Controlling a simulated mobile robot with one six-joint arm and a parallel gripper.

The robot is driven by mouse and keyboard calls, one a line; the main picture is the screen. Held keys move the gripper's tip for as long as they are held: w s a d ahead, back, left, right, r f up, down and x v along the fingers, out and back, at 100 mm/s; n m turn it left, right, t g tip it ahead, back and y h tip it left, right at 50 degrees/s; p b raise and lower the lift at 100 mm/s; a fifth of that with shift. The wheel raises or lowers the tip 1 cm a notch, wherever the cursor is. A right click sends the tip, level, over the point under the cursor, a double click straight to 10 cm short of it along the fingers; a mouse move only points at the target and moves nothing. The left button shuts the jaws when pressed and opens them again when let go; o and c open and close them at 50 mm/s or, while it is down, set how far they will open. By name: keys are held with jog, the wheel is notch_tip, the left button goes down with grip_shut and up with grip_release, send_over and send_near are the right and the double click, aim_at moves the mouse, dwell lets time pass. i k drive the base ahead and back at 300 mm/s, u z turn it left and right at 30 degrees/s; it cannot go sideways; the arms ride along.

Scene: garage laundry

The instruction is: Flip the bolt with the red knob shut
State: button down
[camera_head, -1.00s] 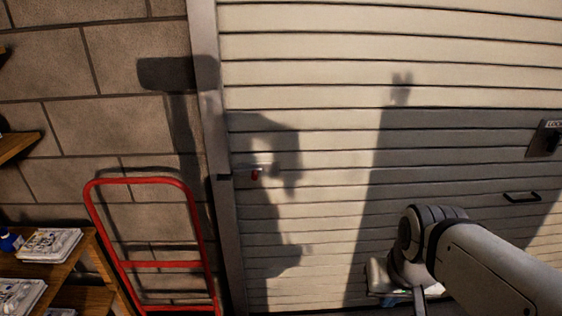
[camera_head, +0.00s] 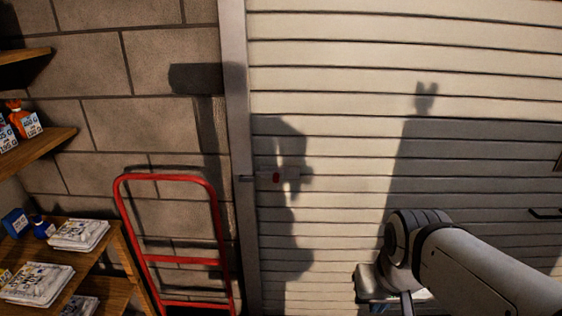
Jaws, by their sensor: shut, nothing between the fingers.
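The bolt (camera_head: 262,178) is a small grey bar at the left edge of the pale slatted door (camera_head: 340,60). A dark end of the bar shows against the post. The bolt is too small and shadowed to tell how far it reaches into the post. My arm comes in from the lower right, well to the right of the bolt and apart from it.
A red hand truck (camera_head: 180,261) leans against the block wall left of the post. Wooden shelves (camera_head: 112,262) with white packs (camera_head: 78,235), blue containers and an orange bottle (camera_head: 24,120) stand at the far left. Shadows fall across the door around the bolt.

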aim_at(276, 174)
jog(key=u, duration=0.05)
jog(key=i, duration=1)
jog(key=u, duration=0.05)
